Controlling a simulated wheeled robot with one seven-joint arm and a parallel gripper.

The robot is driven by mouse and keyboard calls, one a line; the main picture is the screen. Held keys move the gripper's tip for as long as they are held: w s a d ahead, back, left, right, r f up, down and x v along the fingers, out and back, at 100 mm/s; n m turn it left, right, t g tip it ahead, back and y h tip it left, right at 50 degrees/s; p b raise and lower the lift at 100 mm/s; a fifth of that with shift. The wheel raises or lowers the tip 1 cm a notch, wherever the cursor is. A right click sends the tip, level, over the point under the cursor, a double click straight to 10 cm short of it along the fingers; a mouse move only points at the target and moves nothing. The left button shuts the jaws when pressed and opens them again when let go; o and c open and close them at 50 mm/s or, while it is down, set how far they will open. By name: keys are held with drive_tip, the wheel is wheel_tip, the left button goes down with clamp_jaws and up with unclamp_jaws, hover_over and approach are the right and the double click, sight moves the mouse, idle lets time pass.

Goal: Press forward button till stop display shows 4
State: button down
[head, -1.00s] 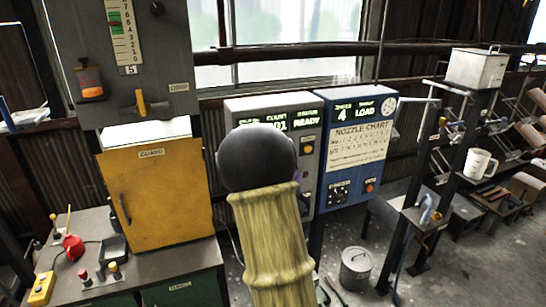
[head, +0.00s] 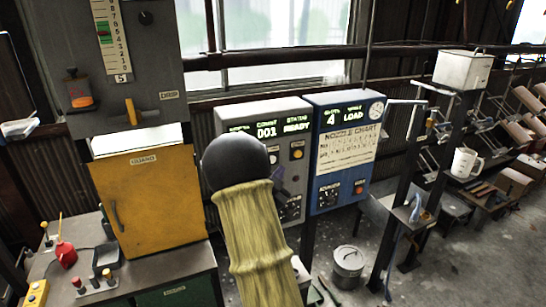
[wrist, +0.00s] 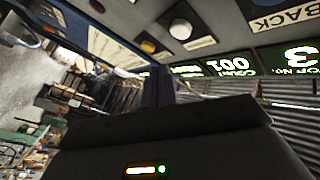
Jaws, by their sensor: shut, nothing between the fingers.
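The grey control panel (head: 262,112) stands in the middle of the head view, its lit displays showing count 001 and status READY. My arm's dark round joint covers part of it, and the stop digit is not readable there. In the wrist view the stop display (wrist: 297,60) reads 3, beside the count display (wrist: 228,66) at 001. A BACK label (wrist: 280,18) and a white round button (wrist: 148,46) show on the panel's face. I cannot pick out the forward button. My gripper (wrist: 158,86) is shut and empty near the panel; whether it touches a button cannot be told.
A blue panel (head: 342,190) to the right shows 4 and LOAD above a nozzle chart. A yellow guard door (head: 155,200) and a bench with small controls are at left. A metal bucket (head: 347,265) stands on the floor.

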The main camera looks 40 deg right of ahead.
drive_tip(key=shift+w+d+b, duration=0.2)
drive_tip(key=shift+w, duration=0.65)
drive_tip(key=shift+w+d+b, duration=0.15)
drive_tip(key=shift+w, duration=0.7)
drive_tip(key=shift+d+f, duration=0.1)
drive_tip(key=shift+s, duration=0.15)
drive_tip(key=shift+a, duration=0.2)
drive_tip(key=shift+s+d, duration=0.1)
drive_tip(key=shift+d, duration=0.05)
drive_tip(key=shift+w, duration=0.25)
